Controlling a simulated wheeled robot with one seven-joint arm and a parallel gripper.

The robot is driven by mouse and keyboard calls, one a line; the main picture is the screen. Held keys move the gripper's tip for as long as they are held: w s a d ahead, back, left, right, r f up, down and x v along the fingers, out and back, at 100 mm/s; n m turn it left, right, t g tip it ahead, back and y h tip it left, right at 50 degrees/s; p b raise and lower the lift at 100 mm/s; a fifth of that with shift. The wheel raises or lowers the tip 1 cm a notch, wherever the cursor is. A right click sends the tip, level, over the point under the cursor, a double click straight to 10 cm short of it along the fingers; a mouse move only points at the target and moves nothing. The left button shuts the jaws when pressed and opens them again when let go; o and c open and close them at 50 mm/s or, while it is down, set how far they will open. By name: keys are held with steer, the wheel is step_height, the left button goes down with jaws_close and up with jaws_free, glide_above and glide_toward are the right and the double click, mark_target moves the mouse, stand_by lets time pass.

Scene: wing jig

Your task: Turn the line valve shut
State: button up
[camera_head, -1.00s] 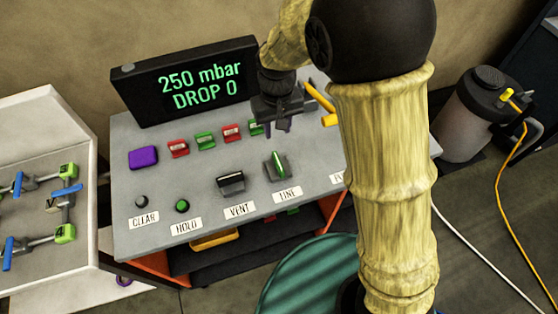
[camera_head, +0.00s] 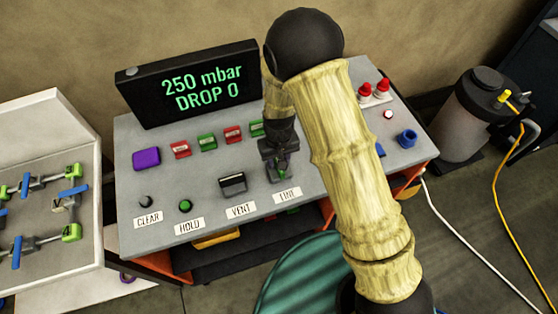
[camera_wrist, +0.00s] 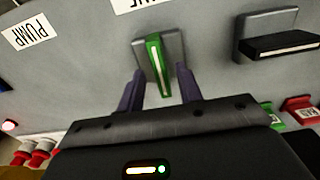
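The line valve is a grey block with a green lever on the sloping grey panel (camera_head: 330,185), above the LINE label (camera_head: 287,194). In the wrist view the green lever (camera_wrist: 157,66) points nearly straight along the picture, tilted slightly. My gripper (camera_wrist: 160,88) is open, with one dark finger on each side of the lever; gaps show on both sides and I see no contact. In the head view my gripper (camera_head: 281,168) is over the valve and hides most of it.
The vent valve (camera_head: 233,183) has a black lever and sits close to the left of the line valve. A display (camera_head: 195,88) reads 250 mbar, DROP 0. Red and green tags (camera_head: 207,142) line the panel behind. A blue ring (camera_head: 407,138) stands at right.

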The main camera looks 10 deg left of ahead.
steer(key=shift+f, duration=1.2)
jaws_close()
